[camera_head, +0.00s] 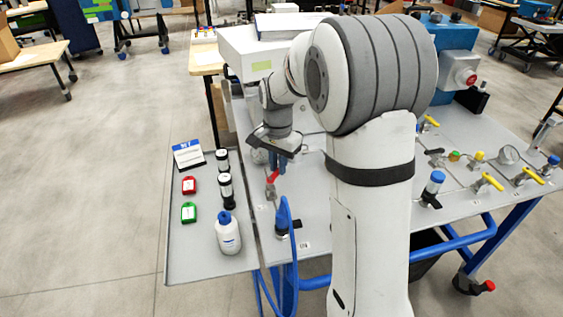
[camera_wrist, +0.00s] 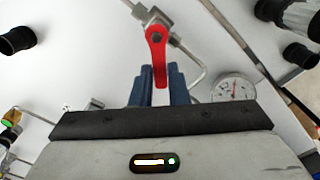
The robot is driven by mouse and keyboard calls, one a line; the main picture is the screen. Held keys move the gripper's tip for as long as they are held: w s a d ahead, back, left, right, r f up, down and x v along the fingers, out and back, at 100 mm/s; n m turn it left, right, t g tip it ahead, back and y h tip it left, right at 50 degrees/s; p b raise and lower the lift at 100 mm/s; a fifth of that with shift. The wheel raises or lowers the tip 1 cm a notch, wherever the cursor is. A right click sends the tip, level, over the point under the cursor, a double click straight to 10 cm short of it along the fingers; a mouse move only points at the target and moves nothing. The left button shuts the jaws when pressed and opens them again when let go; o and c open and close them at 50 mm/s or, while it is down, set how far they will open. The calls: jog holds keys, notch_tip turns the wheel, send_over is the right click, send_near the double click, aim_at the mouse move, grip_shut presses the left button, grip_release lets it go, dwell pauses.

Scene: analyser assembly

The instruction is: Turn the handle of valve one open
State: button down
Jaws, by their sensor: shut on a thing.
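A valve with a red lever handle (camera_head: 272,178) stands on the grey panel, left of my arm in the head view. In the wrist view the red handle (camera_wrist: 157,50) runs from its pivot at the top down between my blue fingers. My gripper (camera_head: 277,164) points down at the handle, and its fingers are shut on the handle's free end. It also shows in the wrist view (camera_wrist: 160,90). The metal valve body and pipe (camera_wrist: 187,43) show behind the handle. I cannot read a valve number here.
A pressure gauge (camera_wrist: 233,88) sits right of the handle. A blue hose (camera_head: 289,225) rises in front of it. A side shelf (camera_head: 190,255) holds a white bottle (camera_head: 228,235), black-capped vials and red and green tags. Yellow-handled valves (camera_head: 487,182) are at right.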

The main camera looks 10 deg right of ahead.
jog(key=n, duration=0.2)
jog(key=w+a+n+p, duration=0.1)
jog(key=n, duration=0.1)
jog(key=shift+a+r+n, duration=0.1)
jog(key=shift+a+n, duration=0.05)
jog(key=shift+n, duration=0.15)
jog(key=shift+w+a+n+p, duration=0.1)
jog(key=shift+a+n+p, duration=0.2)
jog(key=shift+n, duration=0.8)
jog(key=shift+a+n+p, duration=0.2)
jog(key=shift+a+n, duration=0.2)
jog(key=shift+n, duration=0.7)
jog(key=c, duration=1.4)
grip_release()
notch_tip(320, 180, up, 8)
jog(key=shift+f, duration=0.2)
